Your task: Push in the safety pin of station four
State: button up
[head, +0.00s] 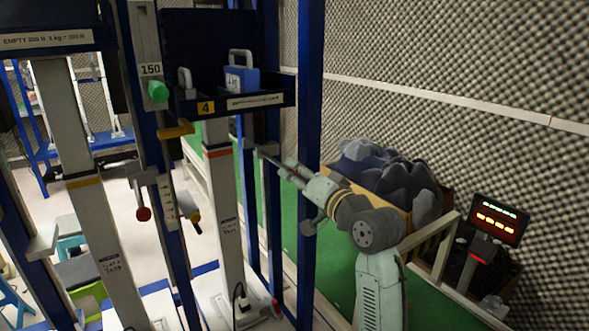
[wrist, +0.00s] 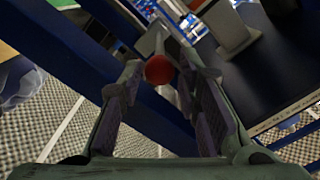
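Station four is marked by a yellow plate with a 4 (head: 206,107) on the dark shelf front in the head view. In the wrist view a red ball knob (wrist: 159,69) shows between my gripper's fingers (wrist: 165,95), with a grey metal part behind it. The fingers stand apart on either side of the knob; no contact is clear. In the head view my gripper (head: 268,152) is beside the blue posts, below and right of the plate, and hides the knob there. I cannot tell how far the pin is in.
A blue post (head: 310,120) stands close to my arm. A red-knobbed lever (head: 143,214) and a yellow-knobbed lever (head: 195,222) hang at left. A crate of dark foam (head: 385,170) and a lit display (head: 498,219) are at right.

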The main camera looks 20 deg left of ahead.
jog(key=shift+w+a, duration=0.4)
jog(key=shift+a, duration=0.1)
grip_shut()
dwell(0.4)
